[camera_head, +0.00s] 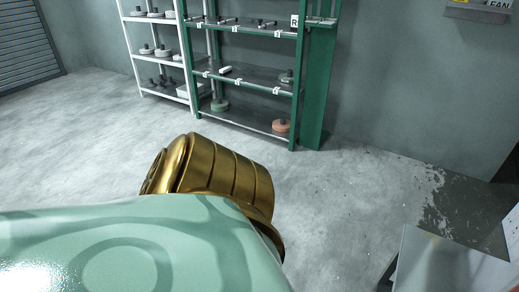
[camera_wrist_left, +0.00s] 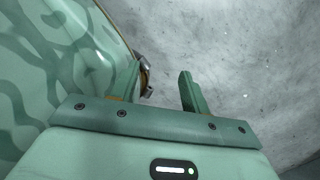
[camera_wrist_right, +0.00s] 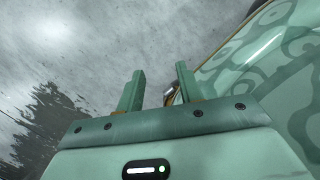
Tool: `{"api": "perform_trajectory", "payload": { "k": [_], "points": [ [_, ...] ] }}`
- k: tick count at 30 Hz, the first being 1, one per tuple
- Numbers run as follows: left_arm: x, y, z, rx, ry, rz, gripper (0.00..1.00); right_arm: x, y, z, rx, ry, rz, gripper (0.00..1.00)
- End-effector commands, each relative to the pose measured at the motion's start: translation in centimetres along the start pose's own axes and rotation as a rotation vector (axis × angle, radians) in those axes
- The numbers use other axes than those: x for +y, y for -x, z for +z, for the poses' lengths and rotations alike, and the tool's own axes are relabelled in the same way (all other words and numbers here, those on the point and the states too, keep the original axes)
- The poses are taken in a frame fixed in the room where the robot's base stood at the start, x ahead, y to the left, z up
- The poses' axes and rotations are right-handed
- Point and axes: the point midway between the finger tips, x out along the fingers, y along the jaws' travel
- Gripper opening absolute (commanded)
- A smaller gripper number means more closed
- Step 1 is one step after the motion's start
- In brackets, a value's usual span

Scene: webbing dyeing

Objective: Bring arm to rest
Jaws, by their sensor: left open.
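My left gripper (camera_wrist_left: 160,88) shows in the left wrist view with its two green fingers apart and nothing between them. It hangs over the grey concrete floor, close beside my own green patterned body. My right gripper (camera_wrist_right: 158,88) shows in the right wrist view, also with its fingers apart and nothing between them, over the floor beside my body. Neither gripper shows in the head view, where my own green and gold parts fill the lower left.
A green shelf rack (camera_head: 297,85) with several small items stands against the back wall, next to a white rack (camera_head: 136,72). A grey metal surface (camera_head: 440,265) is at the lower right. The floor (camera_head: 90,130) between is clear, with a dark stained patch at right.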

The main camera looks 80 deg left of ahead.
Motion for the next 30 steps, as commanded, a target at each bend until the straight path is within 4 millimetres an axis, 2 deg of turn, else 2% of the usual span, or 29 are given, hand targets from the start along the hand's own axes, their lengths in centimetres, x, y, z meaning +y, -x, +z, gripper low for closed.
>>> {"api": "perform_trajectory", "payload": {
  "k": [1, 3, 5, 13, 15, 17, 25, 27, 30],
  "points": [
    [0.6, -0.1, 2.4, -0.046, -0.053, 0.002, 0.46, 0.0, 0.0, 0.0, 0.0, 0.0, 0.0, 0.36],
    [1.1, -0.2, 4.4, -0.085, -0.11, 0.004, 0.46, 0.0, 0.0, 0.0, 0.0, 0.0, 0.0, 0.36],
    [1.3, -0.2, 5.3, -0.102, -0.136, 0.005, 0.46, 0.0, 0.0, 0.0, 0.0, 0.0, 0.0, 0.36],
    [1.3, -0.1, 5.5, -0.106, -0.144, 0.005, 0.46, -0.3, 0.1, 0.0, 0.001, -0.003, -0.003, 0.36],
    [1.3, 0.4, 5.2, -0.097, -0.141, 0.004, 0.46, -0.4, 0.7, -0.1, 0.009, -0.006, -0.004, 0.36],
    [1.3, 1.6, 4.7, -0.08, -0.135, 0.001, 0.46, -0.3, 1.8, -0.5, 0.027, -0.012, 0.001, 0.36],
    [1.8, 10.8, 2.2, 0.032, -0.081, -0.005, 0.46, -0.3, 11.3, -2.1, 0.136, -0.063, 0.014, 0.36],
    [2.0, 12.7, 1.8, 0.051, -0.069, -0.003, 0.46, -0.5, 13.2, -2.3, 0.155, -0.074, 0.013, 0.36],
    [2.3, 14.4, 1.6, 0.067, -0.056, 0.001, 0.46, -0.8, 14.8, -2.3, 0.171, -0.087, 0.01, 0.36]
  ]
}}
